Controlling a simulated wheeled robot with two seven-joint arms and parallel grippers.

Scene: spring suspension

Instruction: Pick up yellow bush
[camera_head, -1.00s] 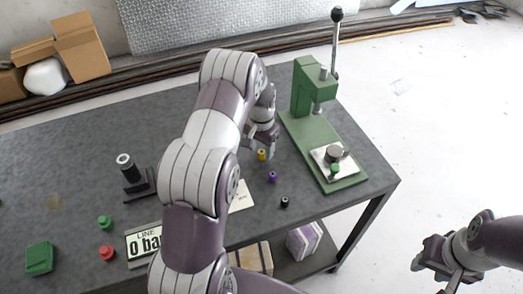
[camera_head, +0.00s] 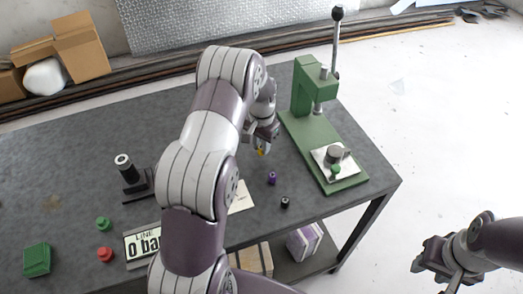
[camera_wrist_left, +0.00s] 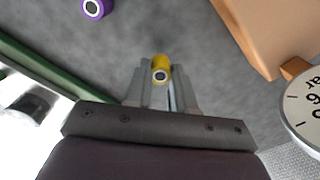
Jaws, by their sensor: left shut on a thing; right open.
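The yellow bush (camera_wrist_left: 161,65) is a small cylinder with a pale ring and dark hole on its end. In the left wrist view it sits between the fingertips of my left gripper (camera_wrist_left: 160,82), which is shut on it. In the head view only a bit of the yellow bush (camera_head: 261,152) shows below the fingers of my left gripper (camera_head: 263,147), over the dark table. I cannot tell whether it touches the tabletop. My right gripper (camera_head: 443,262) is open and empty, off the table at the lower right.
A purple bush (camera_head: 272,178) and a black bush (camera_head: 285,202) stand nearby. A green press (camera_head: 316,128) with a lever is to the right. Green (camera_head: 103,224) and red (camera_head: 105,254) bushes stand at left, near a black post (camera_head: 128,170) and a sign (camera_head: 143,246).

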